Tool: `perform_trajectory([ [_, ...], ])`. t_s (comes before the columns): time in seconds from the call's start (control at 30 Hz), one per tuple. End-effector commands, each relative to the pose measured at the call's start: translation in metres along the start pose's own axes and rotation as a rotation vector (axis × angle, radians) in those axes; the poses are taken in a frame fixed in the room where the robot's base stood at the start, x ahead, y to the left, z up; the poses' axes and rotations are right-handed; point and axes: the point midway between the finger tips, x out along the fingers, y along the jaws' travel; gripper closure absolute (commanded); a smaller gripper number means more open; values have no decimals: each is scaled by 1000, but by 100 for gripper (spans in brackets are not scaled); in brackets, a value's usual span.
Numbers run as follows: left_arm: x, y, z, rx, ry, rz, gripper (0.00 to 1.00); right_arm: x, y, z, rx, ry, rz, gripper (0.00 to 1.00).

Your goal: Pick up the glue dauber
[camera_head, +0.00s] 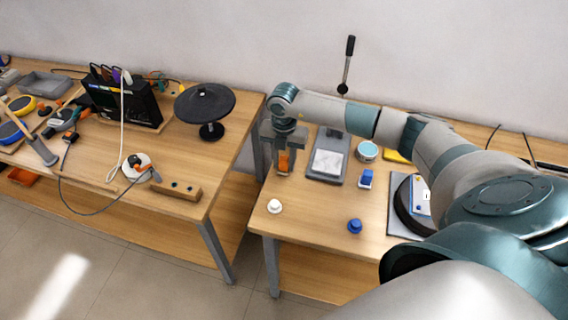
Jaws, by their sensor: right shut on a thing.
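My left gripper is not in view.
The right-hand table (310,218) holds a grey scale (328,163), a round tin (368,151), a blue-and-white block (366,179), a white knob (274,206) and a blue knob (354,226). A gap separates it from the cluttered left table (185,150). The right table's front is mostly clear.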

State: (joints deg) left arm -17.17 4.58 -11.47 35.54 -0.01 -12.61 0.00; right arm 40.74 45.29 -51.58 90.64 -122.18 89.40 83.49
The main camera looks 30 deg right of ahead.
Motion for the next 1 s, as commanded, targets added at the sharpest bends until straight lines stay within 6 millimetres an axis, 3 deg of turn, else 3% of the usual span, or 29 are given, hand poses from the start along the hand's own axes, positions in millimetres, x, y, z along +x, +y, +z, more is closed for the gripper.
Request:
perform_trajectory([
  [0.27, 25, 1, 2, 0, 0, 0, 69, -32, 1, 1, -2, -5, 4, 91],
  [0.7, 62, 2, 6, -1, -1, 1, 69, -79, -77, 28, 2, -4, 0, 91],
  [1.0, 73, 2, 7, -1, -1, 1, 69, -101, -106, 38, 1, -2, 0, 91],
])
